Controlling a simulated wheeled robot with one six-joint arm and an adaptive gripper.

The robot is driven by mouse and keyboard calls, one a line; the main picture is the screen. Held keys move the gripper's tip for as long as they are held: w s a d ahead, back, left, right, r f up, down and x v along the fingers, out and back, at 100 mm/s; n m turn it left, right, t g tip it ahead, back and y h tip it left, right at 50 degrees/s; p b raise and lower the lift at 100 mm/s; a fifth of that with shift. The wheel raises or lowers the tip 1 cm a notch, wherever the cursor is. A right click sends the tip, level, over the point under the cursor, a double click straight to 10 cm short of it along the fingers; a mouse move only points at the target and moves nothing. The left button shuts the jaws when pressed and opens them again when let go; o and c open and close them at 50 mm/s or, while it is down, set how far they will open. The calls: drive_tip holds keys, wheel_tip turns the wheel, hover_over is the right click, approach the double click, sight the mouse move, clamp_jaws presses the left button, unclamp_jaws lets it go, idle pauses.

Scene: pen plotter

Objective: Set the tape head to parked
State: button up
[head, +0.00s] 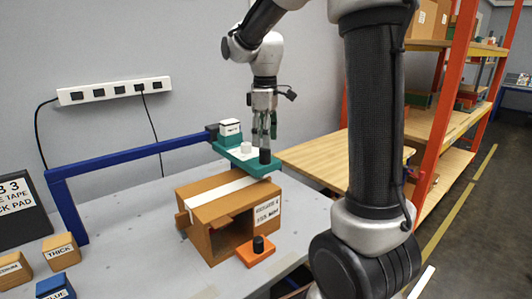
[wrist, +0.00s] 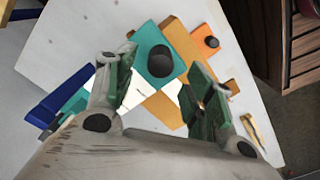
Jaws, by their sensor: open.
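The tape head is a teal plate (head: 242,158) at the end of a blue arm (head: 130,155), above a cardboard box (head: 235,208) with a white tape strip. It carries a white-labelled block, a small white cylinder and an upright black knob (head: 265,156). In the wrist view the teal plate (wrist: 143,38) and knob (wrist: 161,62) show just beyond my fingertips. My gripper (head: 264,130) points down above the plate by the knob, its green-padded fingers apart and empty. It also shows in the wrist view (wrist: 160,82). Whether a finger touches the knob cannot be told.
An orange block with a black knob (head: 257,250) sits before the box's open front. Wooden blocks (head: 60,252) and a blue block (head: 55,287) lie at the left. A power strip (head: 114,91) hangs on the wall. A wooden shelf stands right. Grey tabletop left of the box is clear.

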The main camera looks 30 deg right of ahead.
sight(265, 152)
wheel_tip(265, 152, down, 6)
drive_tip(key=shift+r, duration=0.25)
drive_tip(key=shift+a, duration=0.1)
clamp_jaws()
